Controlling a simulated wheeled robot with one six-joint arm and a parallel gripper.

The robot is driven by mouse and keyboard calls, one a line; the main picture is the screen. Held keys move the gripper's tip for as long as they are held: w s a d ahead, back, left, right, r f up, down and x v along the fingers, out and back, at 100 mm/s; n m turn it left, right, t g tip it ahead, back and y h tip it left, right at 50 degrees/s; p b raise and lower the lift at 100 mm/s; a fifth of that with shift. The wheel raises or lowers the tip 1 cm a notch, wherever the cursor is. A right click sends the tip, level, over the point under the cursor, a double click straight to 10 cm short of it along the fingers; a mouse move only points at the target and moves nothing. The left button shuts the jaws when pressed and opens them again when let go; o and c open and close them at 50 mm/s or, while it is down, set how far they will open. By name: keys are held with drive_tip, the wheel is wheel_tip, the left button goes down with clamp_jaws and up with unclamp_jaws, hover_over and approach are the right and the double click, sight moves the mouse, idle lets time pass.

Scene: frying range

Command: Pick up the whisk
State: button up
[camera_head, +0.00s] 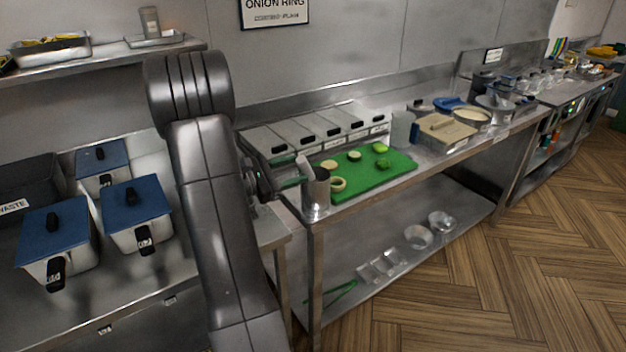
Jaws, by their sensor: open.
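My gripper (288,174) is partly hidden behind my arm, at the left end of the prep table. Its fingers are beside a metal cylindrical container (317,192) at the table's front left corner. The gripper is open. A pale, narrow piece shows at the container's mouth, but it is too small to tell what it is. I cannot clearly make out a whisk in this view.
A green cutting board (372,178) with cut vegetables lies right of the container. Lidded bins (305,131) line the table's back. Blue-lidded fryers (135,208) stand at left. The wooden floor (470,290) is open at right.

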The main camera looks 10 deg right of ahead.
sight(308, 167)
drive_tip(key=p+x, duration=0.1)
drive_tip(key=x, duration=0.3)
drive_tip(key=shift+s+d+p, duration=0.1)
drive_tip(key=shift+d+p, duration=0.15)
drive_tip(key=shift+p, duration=0.1)
drive_tip(key=shift+d, duration=0.55)
drive_tip(key=shift+f, duration=0.1)
drive_tip(key=shift+c, duration=0.4)
clamp_jaws()
